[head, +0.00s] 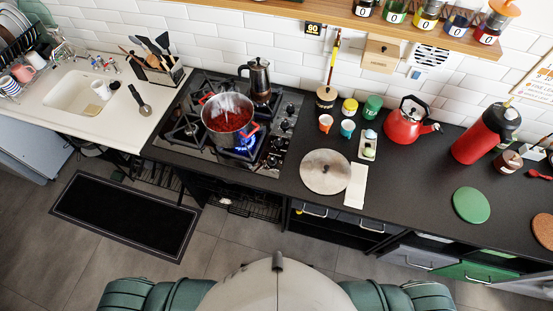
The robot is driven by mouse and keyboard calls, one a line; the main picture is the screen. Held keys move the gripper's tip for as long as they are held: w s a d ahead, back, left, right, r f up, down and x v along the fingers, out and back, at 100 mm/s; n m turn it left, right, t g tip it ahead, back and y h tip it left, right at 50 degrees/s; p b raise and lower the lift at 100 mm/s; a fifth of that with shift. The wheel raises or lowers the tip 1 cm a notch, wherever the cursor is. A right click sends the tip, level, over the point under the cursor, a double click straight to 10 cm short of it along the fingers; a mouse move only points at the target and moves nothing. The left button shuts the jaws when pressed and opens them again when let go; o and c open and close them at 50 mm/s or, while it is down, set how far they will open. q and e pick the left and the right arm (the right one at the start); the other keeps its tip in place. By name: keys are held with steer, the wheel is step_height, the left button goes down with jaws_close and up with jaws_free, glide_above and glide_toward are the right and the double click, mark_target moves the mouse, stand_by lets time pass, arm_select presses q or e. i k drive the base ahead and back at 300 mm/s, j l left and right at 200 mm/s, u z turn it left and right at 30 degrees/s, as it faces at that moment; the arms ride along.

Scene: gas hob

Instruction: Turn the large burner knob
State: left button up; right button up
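The black gas hob (182,119) is set in the dark counter, left of the picture's middle. A column of small dark knobs (285,125) runs along its right side. They are too small to tell which one is the large burner's or how each is turned. A blue flame (246,146) burns at the pot's lower right. A dark metal moka pot (259,82) stands behind it. Neither of my grippers is in view.
A round lid (325,172) and a white cloth or paper (356,186) lie on the counter right of the knobs. Small cups (326,123) and jars stand behind them. A red kettle (403,122) is farther right. Utensils and a sink (72,92) are left.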

mark_target(271, 162)
steer(key=j+z, duration=0.1)
steer(key=z, duration=0.3)
steer(key=j+z, duration=0.15)
steer(key=z, duration=0.2)
steer(key=j+z, duration=0.1)
steer(key=z, duration=0.3)
steer(key=j+z, duration=0.1)
steer(key=z, duration=0.3)
steer(key=k+j, duration=0.25)
